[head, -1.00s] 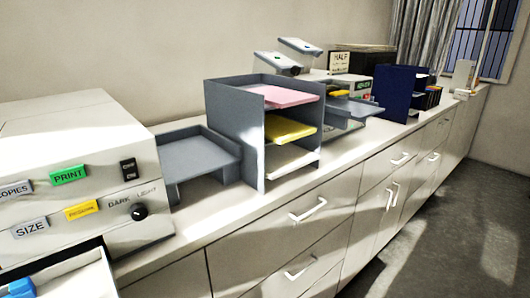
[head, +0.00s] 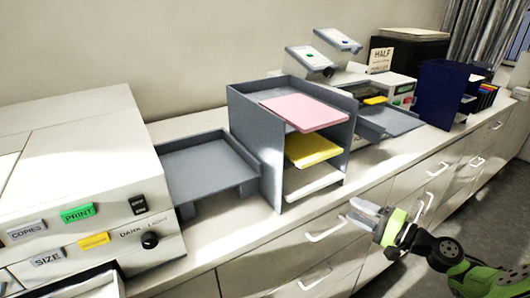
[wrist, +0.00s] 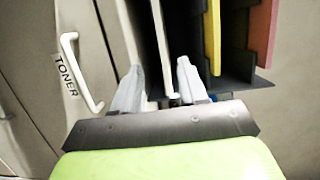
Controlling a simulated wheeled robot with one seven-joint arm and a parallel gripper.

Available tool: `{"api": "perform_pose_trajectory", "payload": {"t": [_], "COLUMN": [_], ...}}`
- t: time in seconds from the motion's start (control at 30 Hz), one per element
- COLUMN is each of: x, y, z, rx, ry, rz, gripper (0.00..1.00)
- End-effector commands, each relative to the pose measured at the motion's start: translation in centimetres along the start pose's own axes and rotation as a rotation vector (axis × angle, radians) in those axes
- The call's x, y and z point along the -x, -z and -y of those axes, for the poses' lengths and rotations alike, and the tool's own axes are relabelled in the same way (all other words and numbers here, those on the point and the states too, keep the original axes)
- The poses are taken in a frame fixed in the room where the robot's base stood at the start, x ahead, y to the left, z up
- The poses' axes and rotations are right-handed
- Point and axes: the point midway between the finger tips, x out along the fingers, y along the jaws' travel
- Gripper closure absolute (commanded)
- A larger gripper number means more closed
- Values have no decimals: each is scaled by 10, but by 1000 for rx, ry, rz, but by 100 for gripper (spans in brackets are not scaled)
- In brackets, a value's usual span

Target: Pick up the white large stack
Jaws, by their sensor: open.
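The white stack (head: 312,180) lies on the bottom level of a grey paper organizer (head: 252,150), below a yellow stack (head: 313,149) and a pink stack (head: 305,112). In the wrist view the white stack (wrist: 161,48) shows as a thin edge, with most of it hidden inside the organizer. My gripper (head: 352,211) is in front of and to the right of the organizer, low by the counter edge. In the wrist view my gripper (wrist: 159,68) is open and empty, with the white edge between its fingers. I cannot tell whether they touch it.
A grey tray table (head: 205,165) and a copier (head: 80,200) stand left of the organizer. Another machine (head: 385,110) and a blue file holder (head: 440,92) stand to the right. Drawer handles (head: 325,231) stick out below the counter; one handle (wrist: 82,72) shows beside the gripper.

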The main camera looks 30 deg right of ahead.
Motion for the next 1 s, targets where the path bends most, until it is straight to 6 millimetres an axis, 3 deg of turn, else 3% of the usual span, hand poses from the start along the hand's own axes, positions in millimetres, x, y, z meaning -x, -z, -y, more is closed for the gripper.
{"api": "perform_pose_trajectory", "payload": {"t": [0.07, 0.4, 0.63, 0.8, 1.0], "x": [1, -81, -111, -143, -153], "y": [3, 3, 5, 9, 9], "z": [2, 0, 0, -1, 0], "rx": [-5, -3, -4, -4, -4], "ry": [23, 18, 17, 17, 16], "rz": [-13, -8, -9, -9, -12], "gripper": [57, 57, 57, 57, 57]}}
